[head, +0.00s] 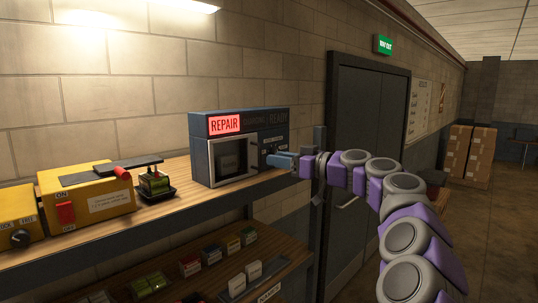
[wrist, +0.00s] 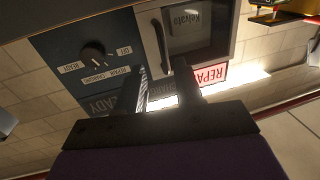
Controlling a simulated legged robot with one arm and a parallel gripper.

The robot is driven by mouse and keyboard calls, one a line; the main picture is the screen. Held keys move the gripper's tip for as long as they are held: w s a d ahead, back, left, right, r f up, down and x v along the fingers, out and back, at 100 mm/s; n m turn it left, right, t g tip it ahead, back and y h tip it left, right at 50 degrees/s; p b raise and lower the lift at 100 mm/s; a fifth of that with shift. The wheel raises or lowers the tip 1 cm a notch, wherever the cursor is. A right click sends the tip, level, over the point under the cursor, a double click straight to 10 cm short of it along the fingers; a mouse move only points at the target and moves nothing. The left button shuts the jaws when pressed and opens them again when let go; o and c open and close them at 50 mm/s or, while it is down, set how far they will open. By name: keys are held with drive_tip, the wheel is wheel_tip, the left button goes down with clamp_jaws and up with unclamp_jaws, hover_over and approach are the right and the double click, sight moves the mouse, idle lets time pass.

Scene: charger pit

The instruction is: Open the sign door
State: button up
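The sign box (head: 208,160) is dark blue and stands on the wooden shelf, with a lit red REPAIR panel (head: 224,124). Its light-framed door (head: 234,157) has a dark window and appears shut. In the wrist view, which is upside down, the door (wrist: 210,32) has a dark bar handle (wrist: 160,44) on its edge. My gripper (wrist: 162,68) is open, its two fingers apart, with the handle just beyond and between the tips. I cannot tell whether they touch. In the head view my gripper (head: 278,161) is at the box's front right, partly hiding it.
A knob (wrist: 93,52) with labels sits beside the handle. A lower shelf (head: 190,285) holds several small items. A grey double door (head: 370,120) is behind my arm.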

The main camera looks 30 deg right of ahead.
sight(240, 160)
drive_tip(key=x, duration=0.4)
drive_tip(key=shift+a+p, duration=0.3)
drive_tip(key=shift+p, duration=0.05)
drive_tip(key=shift+d, duration=0.1)
drive_tip(key=shift+c, duration=0.2)
drive_tip(key=shift+d, duration=0.15)
drive_tip(key=c, duration=0.3)
drive_tip(key=shift+s+a, duration=0.1)
drive_tip(key=shift+a, duration=0.1)
clamp_jaws()
drive_tip(key=shift+r, duration=0.1)
